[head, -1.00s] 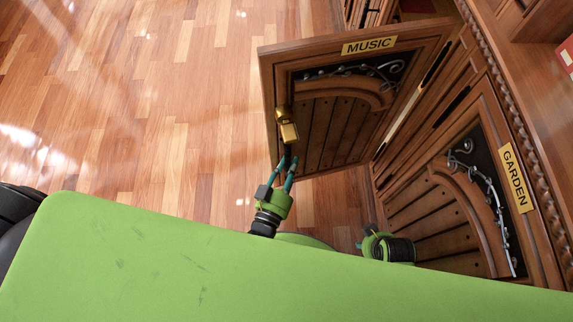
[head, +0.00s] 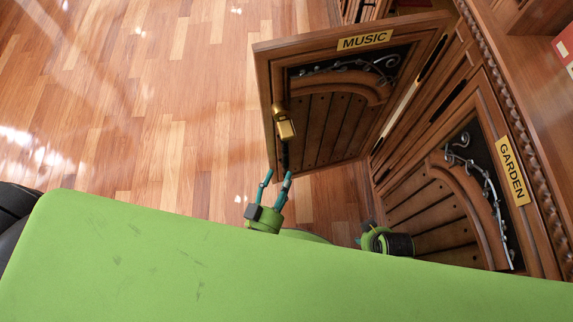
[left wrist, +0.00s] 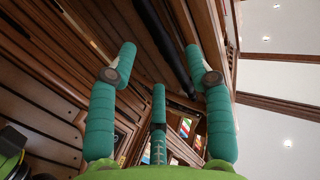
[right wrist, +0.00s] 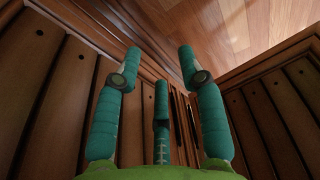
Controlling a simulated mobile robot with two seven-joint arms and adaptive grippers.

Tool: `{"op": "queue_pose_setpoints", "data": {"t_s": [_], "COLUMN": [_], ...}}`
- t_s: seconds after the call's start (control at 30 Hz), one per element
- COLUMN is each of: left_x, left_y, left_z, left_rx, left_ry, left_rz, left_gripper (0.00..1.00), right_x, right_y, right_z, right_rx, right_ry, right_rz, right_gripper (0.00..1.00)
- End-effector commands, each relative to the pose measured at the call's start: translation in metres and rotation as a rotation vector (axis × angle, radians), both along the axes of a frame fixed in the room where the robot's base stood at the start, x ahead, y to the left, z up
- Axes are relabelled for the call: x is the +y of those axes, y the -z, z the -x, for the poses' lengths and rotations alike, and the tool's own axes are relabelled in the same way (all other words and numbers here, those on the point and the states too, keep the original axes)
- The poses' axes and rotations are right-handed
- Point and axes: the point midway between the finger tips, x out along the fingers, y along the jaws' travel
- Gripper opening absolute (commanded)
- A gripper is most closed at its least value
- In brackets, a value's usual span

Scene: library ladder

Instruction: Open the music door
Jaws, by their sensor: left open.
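The wooden music door (head: 333,125) stands swung well out from the cabinet, with its yellow MUSIC plate along the top. A brass fitting (head: 285,128) with a dark handle below it is near its free edge.
The closed garden door (head: 430,215) is at the right, below the music door, with my right arm close by. The cabinet top (head: 525,60) runs along the right edge. Wooden floor (head: 130,110) left of the music door is clear. My green body covers the bottom.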

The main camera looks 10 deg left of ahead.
Motion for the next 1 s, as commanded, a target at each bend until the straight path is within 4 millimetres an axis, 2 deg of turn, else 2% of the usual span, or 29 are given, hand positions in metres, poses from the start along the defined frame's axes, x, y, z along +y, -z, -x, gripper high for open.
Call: {"op": "queue_pose_setpoints", "data": {"t_s": [0.1,0.33,0.5,1.0], "left_x": [0.004,0.008,0.009,0.009], "left_y": [0.0,0.0,-0.001,-0.001], "left_z": [0.026,0.056,0.062,0.061], "left_rx": [0.002,-0.001,-0.002,-0.002], "left_ry": [0.001,0.002,0.002,0.002], "left_rz": [0.0,0.0,0.0,0.0], "left_gripper": [0.51,0.51,0.51,0.51], "right_x": [0.0,0.0,0.0,0.0], "right_y": [0.0,0.0,0.0,0.0], "right_z": [0.0,-0.001,-0.001,-0.001], "right_rx": [0.0,-0.001,-0.001,-0.001], "right_ry": [0.0,0.0,0.0,0.0], "right_rz": [0.0,0.0,0.0,0.0], "right_gripper": [0.4,0.4,0.4,0.4]}}
